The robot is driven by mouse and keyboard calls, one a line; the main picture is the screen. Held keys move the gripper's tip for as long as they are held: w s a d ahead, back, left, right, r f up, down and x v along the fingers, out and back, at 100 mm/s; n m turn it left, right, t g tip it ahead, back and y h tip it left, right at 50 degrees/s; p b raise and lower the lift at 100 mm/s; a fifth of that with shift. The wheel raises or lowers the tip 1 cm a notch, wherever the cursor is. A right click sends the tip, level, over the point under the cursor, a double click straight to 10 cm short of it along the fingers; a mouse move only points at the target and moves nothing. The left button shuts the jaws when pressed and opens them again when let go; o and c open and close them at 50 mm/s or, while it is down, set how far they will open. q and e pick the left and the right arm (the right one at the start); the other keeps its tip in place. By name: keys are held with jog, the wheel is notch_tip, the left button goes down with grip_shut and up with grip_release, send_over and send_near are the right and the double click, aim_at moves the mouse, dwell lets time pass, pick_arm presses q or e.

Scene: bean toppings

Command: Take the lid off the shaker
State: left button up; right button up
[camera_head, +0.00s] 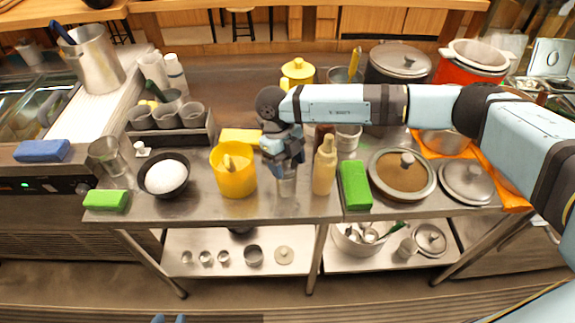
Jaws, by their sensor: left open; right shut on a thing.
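The shaker (287,187) is a small silvery, see-through-looking cylinder standing near the front edge of the steel counter. My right gripper (285,172) points down over it and is shut on its top, where the lid is. The fingers hide the lid, so I cannot tell whether it is seated or raised.
A yellow tub (233,180) stands close left of the shaker, and a tan squeeze bottle (325,168) close right. A black bowl with white contents (164,176) is further left. A green block (354,185) and a lidded pan (402,190) lie right. My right arm spans the counter's right half.

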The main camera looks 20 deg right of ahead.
aim_at(288, 158)
notch_tip(288, 158, up, 19)
jog(key=b, duration=0.2)
jog(key=shift+f, duration=0.15)
